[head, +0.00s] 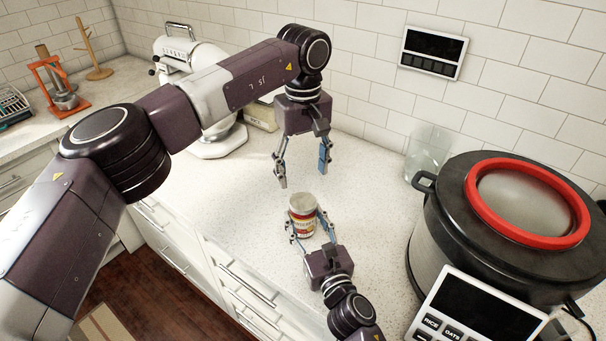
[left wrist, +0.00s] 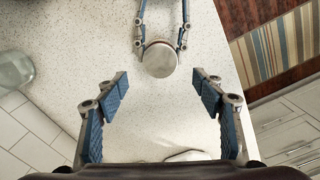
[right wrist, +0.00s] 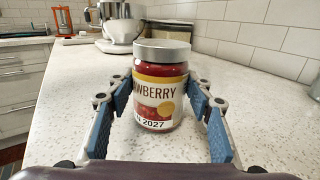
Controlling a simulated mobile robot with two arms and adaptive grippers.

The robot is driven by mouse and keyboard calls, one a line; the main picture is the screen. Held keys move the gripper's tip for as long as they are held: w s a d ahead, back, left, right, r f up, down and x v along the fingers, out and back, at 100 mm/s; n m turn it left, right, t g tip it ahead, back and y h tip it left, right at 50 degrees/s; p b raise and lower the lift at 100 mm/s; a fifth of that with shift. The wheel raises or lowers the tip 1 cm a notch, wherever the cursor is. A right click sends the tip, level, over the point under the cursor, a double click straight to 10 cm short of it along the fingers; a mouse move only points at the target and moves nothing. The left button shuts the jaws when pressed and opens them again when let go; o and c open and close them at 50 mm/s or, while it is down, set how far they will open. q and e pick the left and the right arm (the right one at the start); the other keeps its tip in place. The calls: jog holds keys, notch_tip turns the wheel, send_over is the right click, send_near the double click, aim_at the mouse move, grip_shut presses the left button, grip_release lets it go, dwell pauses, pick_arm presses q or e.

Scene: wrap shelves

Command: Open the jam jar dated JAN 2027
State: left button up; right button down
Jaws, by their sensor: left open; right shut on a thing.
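The jam jar (head: 303,219) stands upright on the counter, with red contents and a pale metal lid. In the right wrist view the strawberry jar (right wrist: 160,90) has its lid on, and its label reads "2027" with the month partly cut off. My right gripper (head: 311,230) is shut on the jar's sides, low from the front. My left gripper (head: 303,175) is open and empty, pointing down above the jar, apart from the lid. In the left wrist view the round lid (left wrist: 159,59) lies beyond the open left fingers (left wrist: 165,95).
A large cooker (head: 480,215) with a red ring stands at the right. A clear glass jar (head: 428,153) is behind it. A white stand mixer (head: 205,85) is at the back left. The counter (head: 375,215) around the jar is clear; its front edge is near.

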aim_at(303, 201)
pick_arm(q)
jog(key=m, duration=0.8)
jog(key=shift+f, duration=4)
jog(key=shift+c, duration=0.5)
